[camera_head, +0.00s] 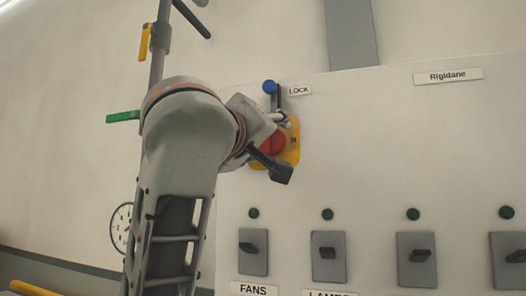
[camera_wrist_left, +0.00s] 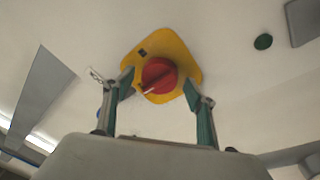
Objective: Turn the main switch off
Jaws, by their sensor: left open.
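The main switch is a red round knob (camera_head: 272,144) on a yellow plate (camera_head: 293,146) on the panel, below the LOCK label. My left arm comes in from the left and partly covers it in the head view. In the left wrist view the red knob (camera_wrist_left: 159,75) sits on its yellow plate (camera_wrist_left: 184,58), with a pale mark on its lower left. My left gripper (camera_wrist_left: 160,88) is open, with one finger on each side of the knob. I cannot tell whether the fingers touch it. My right gripper is in neither view.
Several grey switches, such as the FANS one (camera_head: 253,252), line the lower panel under green lamps. A pipe (camera_head: 157,62) with yellow and green handles, and a gauge (camera_head: 121,227), are on the left wall.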

